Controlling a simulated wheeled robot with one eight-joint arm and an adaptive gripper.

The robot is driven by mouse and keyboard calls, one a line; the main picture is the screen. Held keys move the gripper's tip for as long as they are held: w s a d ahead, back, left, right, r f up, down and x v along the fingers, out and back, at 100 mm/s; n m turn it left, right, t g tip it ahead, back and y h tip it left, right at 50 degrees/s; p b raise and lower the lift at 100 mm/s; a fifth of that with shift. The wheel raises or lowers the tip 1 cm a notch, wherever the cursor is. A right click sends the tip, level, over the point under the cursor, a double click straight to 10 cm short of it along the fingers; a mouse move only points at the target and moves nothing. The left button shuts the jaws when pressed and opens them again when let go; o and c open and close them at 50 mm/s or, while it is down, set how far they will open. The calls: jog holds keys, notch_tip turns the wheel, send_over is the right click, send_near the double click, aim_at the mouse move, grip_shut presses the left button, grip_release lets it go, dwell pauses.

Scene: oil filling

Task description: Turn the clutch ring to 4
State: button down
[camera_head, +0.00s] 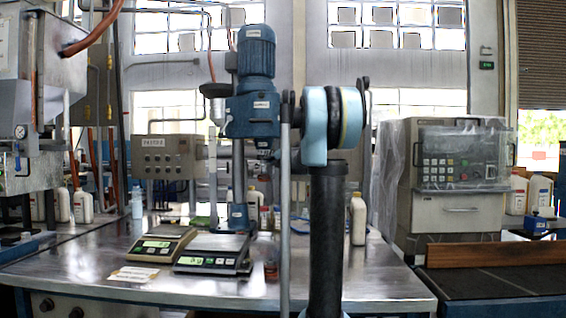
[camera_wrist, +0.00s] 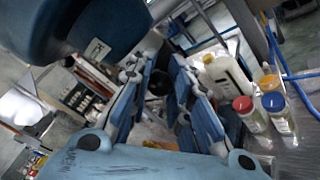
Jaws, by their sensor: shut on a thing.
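My gripper (camera_wrist: 160,72) shows in the wrist view with its two blue-padded fingers on either side of a small dark part (camera_wrist: 157,86). I cannot tell whether this part is the clutch ring, and no number or mark can be read on it. A large blue motor housing (camera_wrist: 75,28) fills the upper left of the wrist view, close beside the fingers. In the head view a blue motor and gearbox unit (camera_head: 255,60) stands at the centre, just left of my arm. My gripper's fingers are hidden behind the arm there.
In the wrist view a white bottle (camera_wrist: 228,80), a red-capped bottle (camera_wrist: 249,115) and a blue-capped bottle (camera_wrist: 277,112) stand right of the fingers. In the head view two scales (camera_head: 160,245) sit on the steel bench (camera_head: 110,292). A plastic-draped machine (camera_head: 455,185) stands right.

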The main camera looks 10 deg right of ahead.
jog(key=shift+w+d+r, duration=0.1)
jog(key=shift+w+d, duration=0.1)
dwell(0.4)
jog(key=c, duration=1.4)
grip_release()
jog(key=shift+y, duration=0.3)
jog(key=shift+c, duration=0.2)
jog(key=shift+s, duration=0.1)
jog(key=v, duration=1.1)
jog(key=shift+s+d, duration=0.15)
jog(key=shift+s, duration=0.15)
